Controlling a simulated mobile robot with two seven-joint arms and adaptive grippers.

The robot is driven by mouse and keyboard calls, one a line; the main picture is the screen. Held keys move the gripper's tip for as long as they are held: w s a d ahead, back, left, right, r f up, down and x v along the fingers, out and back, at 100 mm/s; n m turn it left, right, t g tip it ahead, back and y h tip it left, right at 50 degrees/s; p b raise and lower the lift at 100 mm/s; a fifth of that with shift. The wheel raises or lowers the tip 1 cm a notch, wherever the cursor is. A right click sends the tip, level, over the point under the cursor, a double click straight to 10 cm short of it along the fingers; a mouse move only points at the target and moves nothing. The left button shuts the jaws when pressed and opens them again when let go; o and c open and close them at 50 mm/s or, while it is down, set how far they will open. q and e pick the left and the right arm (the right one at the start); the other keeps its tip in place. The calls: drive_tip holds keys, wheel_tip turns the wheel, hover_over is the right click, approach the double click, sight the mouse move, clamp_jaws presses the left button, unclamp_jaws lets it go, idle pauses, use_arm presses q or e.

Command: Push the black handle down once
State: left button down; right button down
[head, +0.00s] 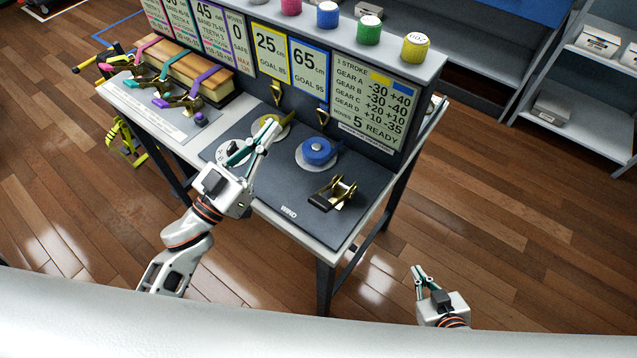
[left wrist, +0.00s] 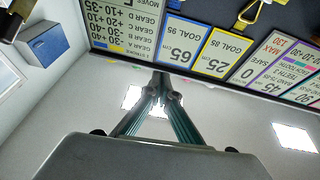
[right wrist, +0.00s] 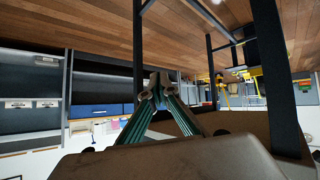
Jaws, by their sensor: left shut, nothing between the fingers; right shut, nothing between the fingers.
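The black handle (head: 322,202) belongs to a gold ratchet (head: 342,190) on the dark mat at the right end of the bench. A black and gold part, perhaps the same ratchet, is cut off at the top left of the left wrist view (left wrist: 10,22). My left gripper (head: 273,131) is shut and empty above the mat, left of the blue strap roll (head: 318,151) and apart from the handle. My right gripper (head: 416,269) is shut and empty, away from the bench at the lower right. The handle is not seen in the right wrist view.
Sign cards (head: 375,100) line the upright panel behind the mat. Several coloured spools (head: 368,30) stand on its top ledge. More ratchets with straps (head: 178,98) sit at the bench's left. A grey shelf (head: 575,95) stands at the far right. Open floor lies in front.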

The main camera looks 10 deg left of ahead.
use_arm(q)
drive_tip(key=s+d+r+m+g+h, duration=0.3)
drive_tip(key=d+r+m+g+h, duration=0.9)
drive_tip(key=d, duration=0.3)
drive_tip(key=s+d+m+g+y+b, duration=0.2)
drive_tip(key=s+d+m+g+y, duration=0.85)
drive_tip(key=g, duration=0.45)
drive_tip(key=w+a+f+n+t+y, duration=0.1)
drive_tip(key=w+a+n+t+y, duration=0.1)
drive_tip(key=w+a+y, duration=0.2)
drive_tip(key=w+a+f+n+t+y+b, duration=0.1)
drive_tip(key=w+a+n+t+y, duration=0.1)
drive_tip(key=w+a+y, duration=0.3)
drive_tip(key=a+t+y, duration=0.1)
drive_tip(key=a+y, duration=0.2)
drive_tip(key=a, duration=0.3)
drive_tip(key=shift+n, duration=0.35)
use_arm(e)
drive_tip(key=shift+w+a+f+t+y, duration=0.2)
drive_tip(key=shift+w+a, duration=0.1)
drive_tip(key=shift+a, duration=0.2)
drive_tip(key=shift+w+a+f+t+y, duration=0.1)
drive_tip(key=shift+w+a+f+y, duration=0.15)
drive_tip(key=shift+a, duration=0.2)
drive_tip(key=shift+f, duration=0.1)
